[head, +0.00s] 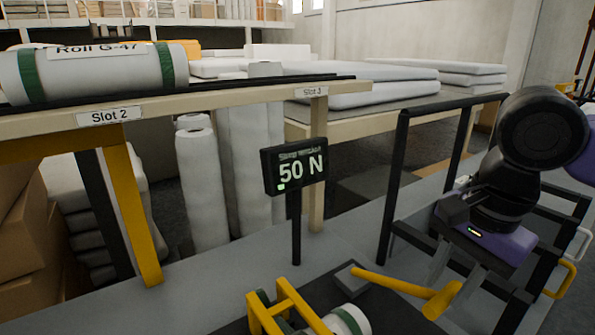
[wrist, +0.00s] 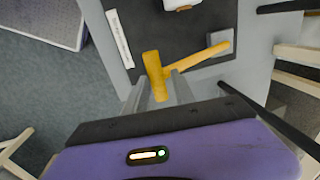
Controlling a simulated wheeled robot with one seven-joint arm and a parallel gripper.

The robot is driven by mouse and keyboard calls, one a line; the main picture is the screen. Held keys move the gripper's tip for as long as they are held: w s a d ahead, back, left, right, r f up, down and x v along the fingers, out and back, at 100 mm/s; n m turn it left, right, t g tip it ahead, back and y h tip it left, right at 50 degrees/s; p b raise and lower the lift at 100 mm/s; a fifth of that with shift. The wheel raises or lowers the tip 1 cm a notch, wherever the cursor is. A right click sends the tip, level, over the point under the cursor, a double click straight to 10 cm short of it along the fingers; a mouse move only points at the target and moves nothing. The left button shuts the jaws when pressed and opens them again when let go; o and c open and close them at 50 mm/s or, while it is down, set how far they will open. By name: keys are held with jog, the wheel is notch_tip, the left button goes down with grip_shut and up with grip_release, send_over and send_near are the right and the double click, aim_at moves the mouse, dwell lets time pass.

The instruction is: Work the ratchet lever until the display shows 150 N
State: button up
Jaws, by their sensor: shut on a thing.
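The display (head: 295,168) on a black post reads 50 N. The yellow ratchet lever (head: 390,282) runs from a small grey block (head: 350,277) toward the right, ending in a thick yellow grip (head: 442,300). My gripper (head: 450,285) is over that end, with its fingers pointing down. In the wrist view, the fingers of my gripper (wrist: 161,88) stand on either side of the lever's grip (wrist: 153,72), shut on it. The lever arm (wrist: 196,60) leads from there up right to the block (wrist: 218,38). The finger contact is partly hidden.
A yellow frame (head: 285,305) and a white roll with a green band (head: 348,320) are left of the lever. A bench holds Roll G-47 (head: 95,72) at the left. Black rails (head: 398,175) stand near my arm. White rolls (head: 203,185) stand behind.

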jog(key=f+b, duration=0.1)
jog(key=s+d+f+b, duration=0.1)
jog(key=f+b, duration=0.2)
jog(key=f, duration=0.1)
jog(key=shift+s+d+f+b, duration=0.1)
jog(key=shift+s+d+b, duration=0.05)
jog(key=shift+s+b, duration=0.2)
dwell(0.3)
jog(key=shift+w+a+r+p, duration=0.4)
jog(key=shift+r+p, duration=0.65)
jog(key=shift+r, duration=0.7)
jog(key=shift+w+a+r+p, duration=0.25)
jog(key=shift+w+r+p, duration=0.25)
jog(key=shift+r+p, duration=0.95)
jog(key=shift+w+a+r+p, duration=0.4)
jog(key=shift+r+p, duration=0.3)
jog(key=shift+r, duration=1.35)
jog(key=shift+w, duration=0.1)
jog(key=shift+f, duration=0.15)
